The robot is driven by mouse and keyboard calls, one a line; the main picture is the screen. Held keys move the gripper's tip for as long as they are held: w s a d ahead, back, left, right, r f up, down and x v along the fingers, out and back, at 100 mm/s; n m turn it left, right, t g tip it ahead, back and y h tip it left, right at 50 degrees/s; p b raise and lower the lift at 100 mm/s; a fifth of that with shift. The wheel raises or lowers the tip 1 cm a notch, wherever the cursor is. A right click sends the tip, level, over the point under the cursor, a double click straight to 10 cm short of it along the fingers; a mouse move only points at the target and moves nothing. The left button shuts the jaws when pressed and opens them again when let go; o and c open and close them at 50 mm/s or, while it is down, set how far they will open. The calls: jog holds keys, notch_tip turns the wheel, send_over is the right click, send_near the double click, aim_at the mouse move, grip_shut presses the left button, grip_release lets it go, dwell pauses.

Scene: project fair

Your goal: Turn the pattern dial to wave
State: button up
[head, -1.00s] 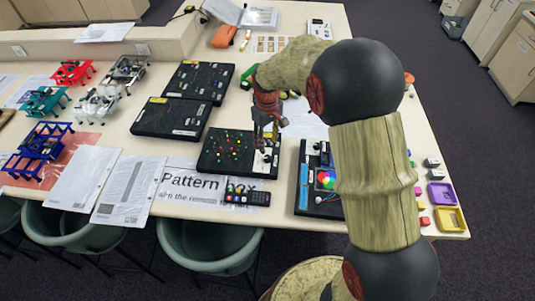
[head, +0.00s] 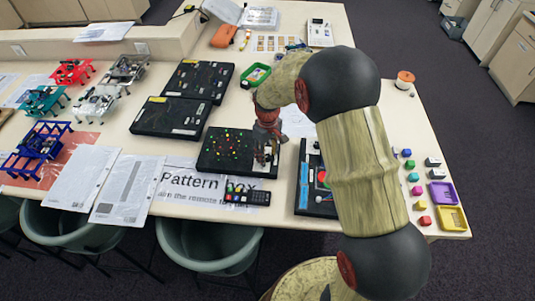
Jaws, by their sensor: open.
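The pattern box (head: 222,150) is a flat black board with small red, green and yellow lights, lying on the table behind the "Pattern Box" sign (head: 195,182). My gripper (head: 265,158) is at the right end of this board, low over its pale control strip. It is open, and its fingers look small and dark against the board. The dial is not distinguishable; my gripper and arm cover that part of the board. I cannot tell whether the fingers touch anything.
A remote (head: 247,196) lies on the sign. Another black board (head: 318,205) with a blue strip is at the right, partly behind my arm. Two more black boards (head: 170,118) (head: 197,80) lie farther back. Coloured blocks and trays (head: 450,219) are at the right edge.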

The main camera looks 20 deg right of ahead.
jog(key=shift+c, duration=0.9)
grip_shut()
jog(key=shift+m, duration=0.3)
jog(key=m+p, duration=0.1)
jog(key=m, duration=0.2)
jog(key=shift+r+m, duration=0.1)
jog(key=shift+m, duration=0.2)
jog(key=m, duration=0.4)
jog(key=shift+m+p, duration=0.3)
jog(key=shift+p, duration=0.1)
jog(key=m, duration=0.4)
jog(key=shift+p, duration=0.3)
jog(key=m, duration=0.5)
